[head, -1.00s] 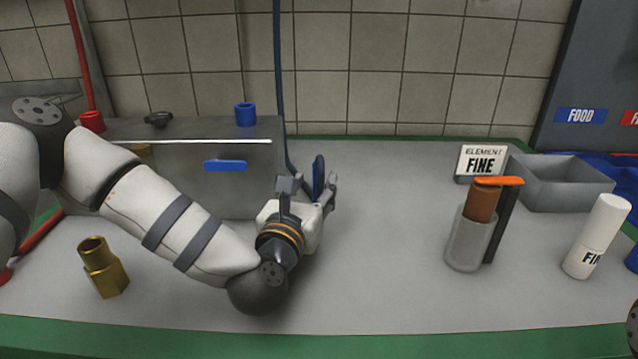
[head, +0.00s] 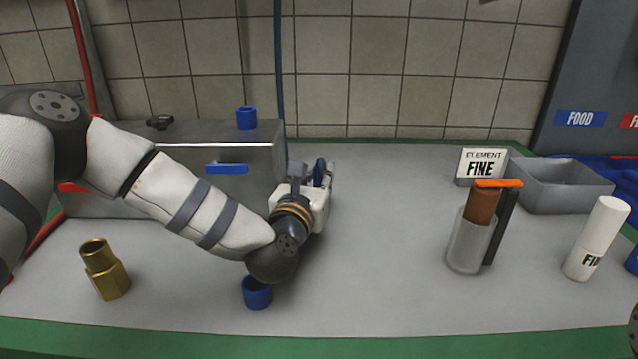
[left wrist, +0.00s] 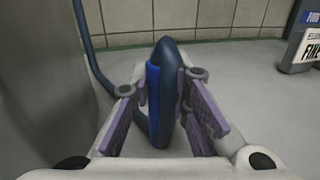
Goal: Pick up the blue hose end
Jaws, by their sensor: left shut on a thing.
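The blue hose (head: 279,90) hangs down the tiled wall behind the metal box. Its blue end (head: 319,172) is between the fingers of my left gripper (head: 312,178), beside the right side of the box. In the left wrist view the hose end (left wrist: 163,85) stands upright as a dark blue loop with a brighter blue strip. The purple finger pads of my left gripper (left wrist: 160,115) are on either side of it, shut on it. Its lower part is partly hidden by the gripper in the head view. My right gripper is not in view.
A brass fitting (head: 103,270) and a blue cup-like ring (head: 257,293) stand near the front edge. A filter cartridge holder (head: 468,240), a white FINE cylinder (head: 596,238) and a grey bin (head: 565,190) are at right. The middle counter is clear.

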